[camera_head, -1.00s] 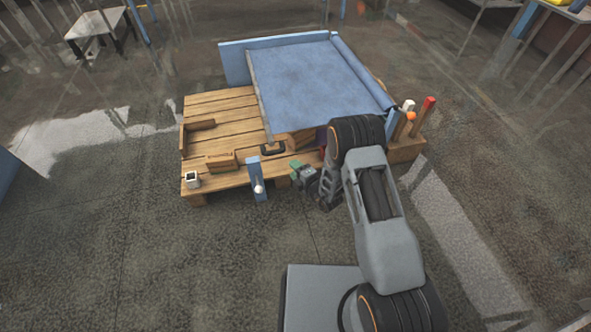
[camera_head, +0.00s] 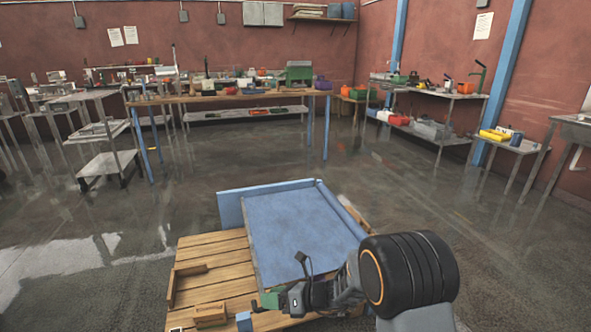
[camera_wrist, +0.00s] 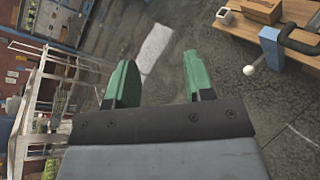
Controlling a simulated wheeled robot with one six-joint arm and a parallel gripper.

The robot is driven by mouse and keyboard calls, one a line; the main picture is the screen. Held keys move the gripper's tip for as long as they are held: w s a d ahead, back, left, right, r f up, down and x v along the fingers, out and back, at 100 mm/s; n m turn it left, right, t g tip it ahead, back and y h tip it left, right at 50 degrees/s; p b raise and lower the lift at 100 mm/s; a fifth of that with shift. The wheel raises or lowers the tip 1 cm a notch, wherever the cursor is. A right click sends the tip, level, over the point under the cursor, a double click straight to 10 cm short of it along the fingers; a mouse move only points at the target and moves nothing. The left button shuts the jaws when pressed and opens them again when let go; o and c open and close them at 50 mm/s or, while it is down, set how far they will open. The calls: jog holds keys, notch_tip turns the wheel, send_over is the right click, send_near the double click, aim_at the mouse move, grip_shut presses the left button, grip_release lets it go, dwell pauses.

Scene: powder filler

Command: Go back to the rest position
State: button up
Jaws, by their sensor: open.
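My gripper (camera_head: 268,302) shows low in the head view, over the front part of the wooden pallet table (camera_head: 207,252). In the wrist view my gripper (camera_wrist: 160,82) has two green fingers standing wide apart with nothing between them. Grey floor shows beyond the fingertips. My arm bends at the lower right of the head view and hides the table's right front corner.
A blue panel (camera_head: 297,230) covers much of the table. Wooden blocks (camera_head: 209,314) lie at its front left. In the wrist view a blue post with a white ball (camera_wrist: 249,70) stands at the table edge. Long workbenches (camera_head: 235,97) line the back; open floor lies between.

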jog(key=s+d+r+n+g+h+p, duration=0.2)
jog(key=s+r+n+p, duration=0.1)
jog(key=r+n, duration=0.3)
jog(key=s+d+r+n+g+h+p, duration=0.1)
jog(key=s+d+r+n+p, duration=0.15)
jog(key=r, duration=0.45)
jog(key=s+d+r+n+t+h+p, duration=0.2)
jog(key=s+d+r+n+h+p, duration=0.3)
jog(key=d+r+n, duration=0.4)
jog(key=s+d+r+n+t+h+p, duration=0.2)
jog(key=s+d+r+n+h+p, duration=0.3)
jog(key=r+n, duration=0.5)
jog(key=d+h+p, duration=0.1)
jog(key=d+p, duration=0.1)
jog(key=d, duration=0.1)
jog(key=shift+d+h+p, duration=0.35)
jog(key=shift+h, duration=0.05)
jog(key=shift+c, duration=0.3)
